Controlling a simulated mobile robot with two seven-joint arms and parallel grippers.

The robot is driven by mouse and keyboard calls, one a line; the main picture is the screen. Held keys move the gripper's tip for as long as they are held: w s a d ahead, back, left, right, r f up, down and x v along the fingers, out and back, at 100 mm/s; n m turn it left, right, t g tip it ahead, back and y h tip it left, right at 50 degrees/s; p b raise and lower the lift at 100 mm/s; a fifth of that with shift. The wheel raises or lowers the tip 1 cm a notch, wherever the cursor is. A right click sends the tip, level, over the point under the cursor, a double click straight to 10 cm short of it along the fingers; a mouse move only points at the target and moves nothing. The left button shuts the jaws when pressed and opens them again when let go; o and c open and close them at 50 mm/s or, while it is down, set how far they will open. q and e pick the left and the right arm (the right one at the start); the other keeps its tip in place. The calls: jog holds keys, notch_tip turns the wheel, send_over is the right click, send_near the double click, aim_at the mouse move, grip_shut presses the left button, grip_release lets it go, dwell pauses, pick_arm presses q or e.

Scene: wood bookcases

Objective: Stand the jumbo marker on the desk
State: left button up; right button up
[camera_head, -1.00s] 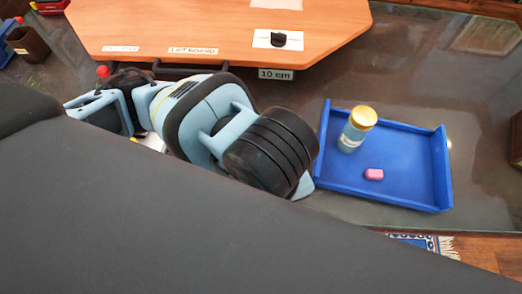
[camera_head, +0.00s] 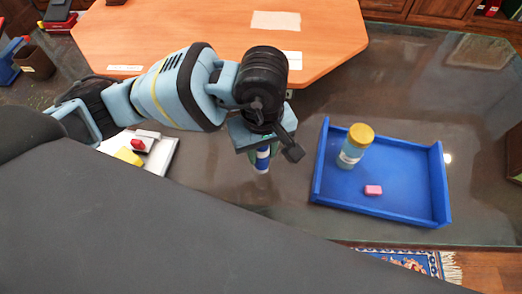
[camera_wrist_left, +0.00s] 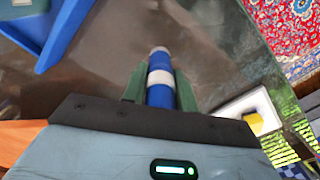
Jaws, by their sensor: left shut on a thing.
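The jumbo marker (camera_head: 262,165) is blue with a white band. My left gripper (camera_head: 263,150) is shut on it, and the marker's lower end points down toward the dark glossy desk (camera_head: 235,205). It looks roughly upright; I cannot tell whether its end touches the desk. In the left wrist view the marker (camera_wrist_left: 160,77) sits between the two green fingers of my left gripper (camera_wrist_left: 160,92), its far end sticking out beyond them. My right gripper is not in view.
A blue tray (camera_head: 385,208) on the right holds a gold-lidded jar (camera_head: 354,147) and a pink block (camera_head: 373,190). A white tray (camera_head: 166,158) with yellow and red items lies left. An orange board (camera_head: 215,25) is behind. Bare desk surrounds the marker.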

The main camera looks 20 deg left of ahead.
aim_at(261, 154)
pick_arm(q)
jog(key=shift+w+a, duration=0.1)
jog(key=shift+w, duration=0.05)
jog(key=shift+w+a+f, duration=0.1)
jog(key=shift+w+f, duration=0.1)
jog(key=shift+f, duration=0.7)
jog(key=shift+w+a+f, duration=0.1)
jog(key=shift+w+f, duration=0.1)
jog(key=shift+f, duration=0.7)
jog(key=shift+f, duration=0.1)
jog(key=shift+f, duration=0.15)
jog(key=o, duration=1)
jog(key=shift+c, duration=0.2)
jog(key=shift+r, duration=0.2)
notch_tip(261, 154, up, 12)
jog(key=shift+r+p, duration=0.1)
jog(key=shift+p, duration=0.25)
